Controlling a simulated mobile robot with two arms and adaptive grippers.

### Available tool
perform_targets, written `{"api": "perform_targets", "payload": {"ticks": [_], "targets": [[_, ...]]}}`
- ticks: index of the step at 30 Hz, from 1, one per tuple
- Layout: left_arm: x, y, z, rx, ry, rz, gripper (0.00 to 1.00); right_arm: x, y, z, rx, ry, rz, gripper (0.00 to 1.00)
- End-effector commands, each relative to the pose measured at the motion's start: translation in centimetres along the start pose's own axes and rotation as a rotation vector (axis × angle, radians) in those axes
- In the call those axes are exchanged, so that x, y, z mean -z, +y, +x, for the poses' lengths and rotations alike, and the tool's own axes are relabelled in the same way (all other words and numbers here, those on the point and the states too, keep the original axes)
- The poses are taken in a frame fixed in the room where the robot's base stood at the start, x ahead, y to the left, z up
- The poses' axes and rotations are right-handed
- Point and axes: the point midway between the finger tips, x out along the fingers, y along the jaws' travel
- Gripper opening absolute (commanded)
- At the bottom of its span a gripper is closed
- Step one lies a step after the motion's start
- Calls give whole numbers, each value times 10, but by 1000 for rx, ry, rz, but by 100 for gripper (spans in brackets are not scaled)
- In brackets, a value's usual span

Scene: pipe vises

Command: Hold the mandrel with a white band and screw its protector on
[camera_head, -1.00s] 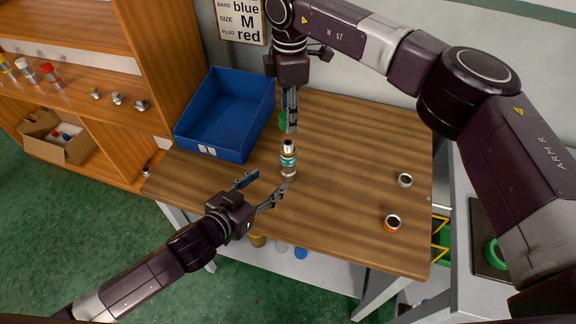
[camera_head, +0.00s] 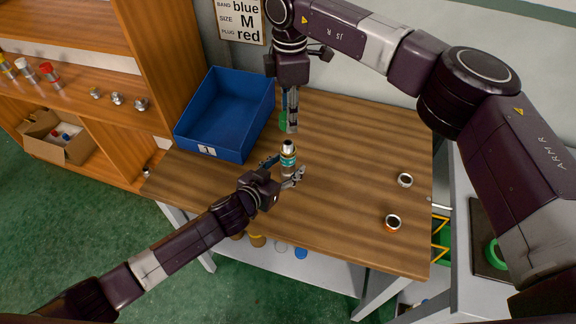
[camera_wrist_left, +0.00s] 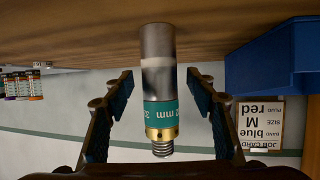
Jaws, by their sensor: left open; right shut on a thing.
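The mandrel (camera_head: 288,155) stands upright on the wooden table, with a teal label, a gold collar and a bare threaded end on top. In the left wrist view, which is upside down, the mandrel (camera_wrist_left: 160,85) has a pale whitish band on its grey body. My left gripper (camera_head: 284,169) is open, with its fingers on either side of the mandrel and gaps showing on both sides. My right gripper (camera_head: 291,128) points down behind the mandrel, shut on a green thing (camera_head: 283,120), perhaps the protector, mostly hidden by the fingers.
A blue bin (camera_head: 215,143) stands at the table's left. A sign (camera_head: 240,20) hangs behind. The table's middle right (camera_head: 345,170) is clear.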

Motion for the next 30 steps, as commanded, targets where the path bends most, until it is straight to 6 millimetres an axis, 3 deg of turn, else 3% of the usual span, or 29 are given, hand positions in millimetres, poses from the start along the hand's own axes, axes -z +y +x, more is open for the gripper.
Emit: {"api": "perform_targets", "payload": {"ticks": [14, 28, 30], "targets": [[0, 0, 10, -1, 0, 1, 52, 0, 0, 0, 0, 0, 0, 17], [0, 0, 9, 0, 0, 1, 1, 0, 0, 0, 0, 0, 0, 17], [0, 0, 9, 0, 0, 1, 0, 0, 0, 0, 0, 0, 0, 17]]}}
